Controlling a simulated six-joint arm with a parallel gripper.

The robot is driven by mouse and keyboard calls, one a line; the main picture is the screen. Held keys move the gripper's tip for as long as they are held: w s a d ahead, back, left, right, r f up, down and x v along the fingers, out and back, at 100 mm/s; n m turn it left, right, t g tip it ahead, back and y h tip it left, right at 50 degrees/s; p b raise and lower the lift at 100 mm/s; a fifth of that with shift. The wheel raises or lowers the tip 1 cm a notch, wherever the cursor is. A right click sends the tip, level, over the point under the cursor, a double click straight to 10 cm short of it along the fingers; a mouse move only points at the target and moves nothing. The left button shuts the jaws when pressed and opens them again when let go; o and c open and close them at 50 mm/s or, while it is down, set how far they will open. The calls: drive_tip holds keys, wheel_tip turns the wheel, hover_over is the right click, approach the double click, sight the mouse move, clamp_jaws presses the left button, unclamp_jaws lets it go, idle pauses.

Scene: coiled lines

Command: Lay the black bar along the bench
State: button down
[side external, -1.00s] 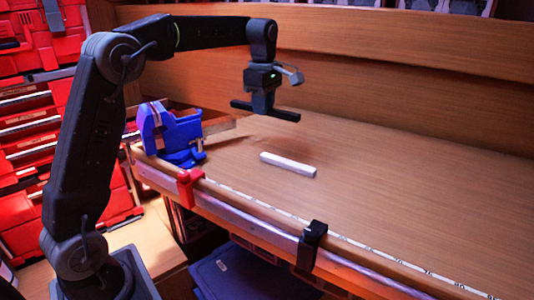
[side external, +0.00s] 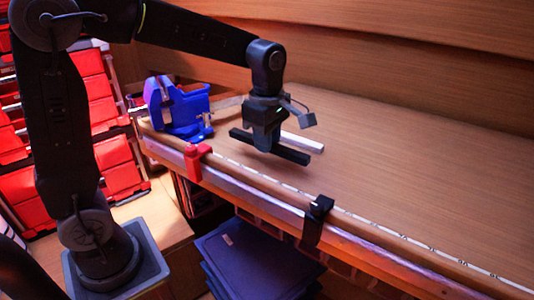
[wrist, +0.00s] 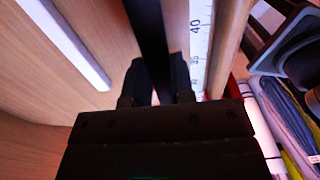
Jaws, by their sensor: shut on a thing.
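The black bar (side external: 293,154) is held across my gripper (side external: 264,147), whose jaws are shut on its middle. In the side view it hangs low over the bench (side external: 420,190), roughly parallel to the front edge; a gap beneath is hard to judge. In the wrist view the black bar (wrist: 147,30) runs up from between the fingers (wrist: 158,75), beside the printed scale strip (wrist: 199,35).
A white bar (side external: 303,142) lies on the bench just behind the black bar. A blue vise (side external: 180,110) stands at the left end. A red clamp (side external: 196,160) and a black clamp (side external: 317,215) sit on the front edge. The bench to the right is clear.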

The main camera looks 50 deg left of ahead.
sight(267, 164)
drive_tip(key=shift+f, duration=1.9)
drive_tip(key=shift+f, duration=0.1)
drive_tip(key=c, duration=1)
unclamp_jaws()
